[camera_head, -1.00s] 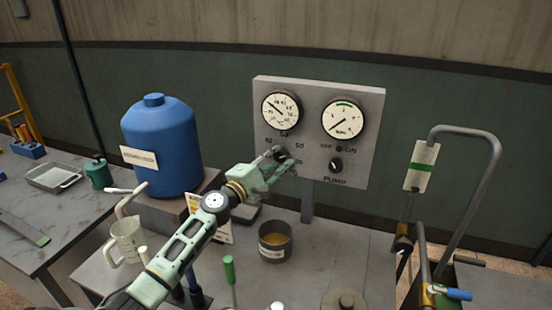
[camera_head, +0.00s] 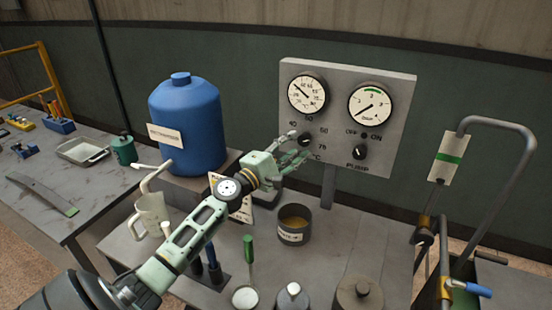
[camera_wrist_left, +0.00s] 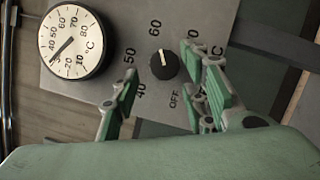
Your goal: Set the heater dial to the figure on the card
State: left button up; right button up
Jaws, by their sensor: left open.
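The heater dial (camera_wrist_left: 163,66) is a black knob on the grey panel, ringed by figures and OFF. Its white mark points roughly towards 60 in the left wrist view. My left gripper (camera_head: 297,149) is open in front of the dial. In the wrist view its green fingers stand on either side of the knob; I cannot tell whether they touch it. A white card (camera_head: 241,211) with a yellow part stands behind my left arm, partly hidden, and its figure is unreadable. My right gripper is not in view.
The panel (camera_head: 390,158) also bears a temperature gauge (camera_head: 307,93), a second gauge (camera_head: 369,104) and a pump knob (camera_head: 360,153). A blue tank (camera_head: 190,125), a jug (camera_head: 151,214) and a dark pot (camera_head: 293,233) stand nearby. A bent metal handle (camera_head: 530,165) rises at the right.

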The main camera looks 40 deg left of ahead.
pick_arm(q)
jog(key=s+f, duration=0.1)
jog(key=s, duration=0.7)
jog(key=shift+s+a, duration=0.35)
jog(key=shift+a, duration=0.05)
